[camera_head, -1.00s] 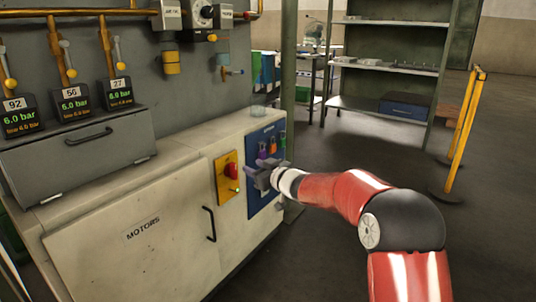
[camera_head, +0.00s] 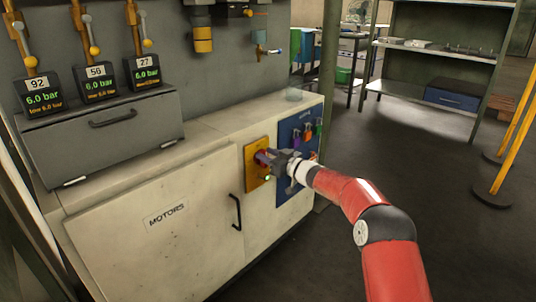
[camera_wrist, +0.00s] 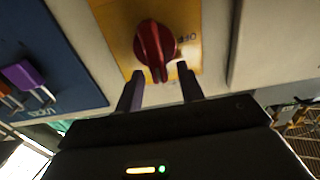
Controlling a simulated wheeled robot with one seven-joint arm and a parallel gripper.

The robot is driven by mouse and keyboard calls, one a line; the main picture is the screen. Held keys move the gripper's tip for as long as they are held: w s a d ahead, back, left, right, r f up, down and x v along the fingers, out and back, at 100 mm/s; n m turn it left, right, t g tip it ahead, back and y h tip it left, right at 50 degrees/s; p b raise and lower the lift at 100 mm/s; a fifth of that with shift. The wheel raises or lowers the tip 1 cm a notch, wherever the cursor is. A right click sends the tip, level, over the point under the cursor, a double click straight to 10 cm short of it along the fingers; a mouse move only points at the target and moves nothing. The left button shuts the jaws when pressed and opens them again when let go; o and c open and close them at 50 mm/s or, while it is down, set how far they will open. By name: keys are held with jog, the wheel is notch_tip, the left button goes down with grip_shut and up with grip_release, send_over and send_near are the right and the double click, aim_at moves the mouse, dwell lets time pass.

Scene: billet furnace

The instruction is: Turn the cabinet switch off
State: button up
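The cabinet switch is a red rotary knob (camera_wrist: 155,45) on a yellow plate (camera_wrist: 115,22), with an "OFF" label to its right in the wrist view. Its handle points down toward my gripper in that view, not at the label. My gripper (camera_wrist: 160,80) is open, with one finger on each side of the handle's lower end and a visible gap at each side. In the head view, my gripper (camera_head: 268,157) is in front of the yellow plate (camera_head: 251,178) and hides most of the knob.
A blue panel (camera_head: 286,187) with several coloured padlocks is right of the yellow plate. A black door handle (camera_head: 237,212) is on the cabinet (camera_head: 150,255) marked "MOTORS", left and below. The floor (camera_head: 420,150) at right is clear up to the yellow posts (camera_head: 515,140).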

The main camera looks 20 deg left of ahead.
jog(key=shift+a, duration=0.15)
jog(key=shift+c, duration=0.2)
grip_shut()
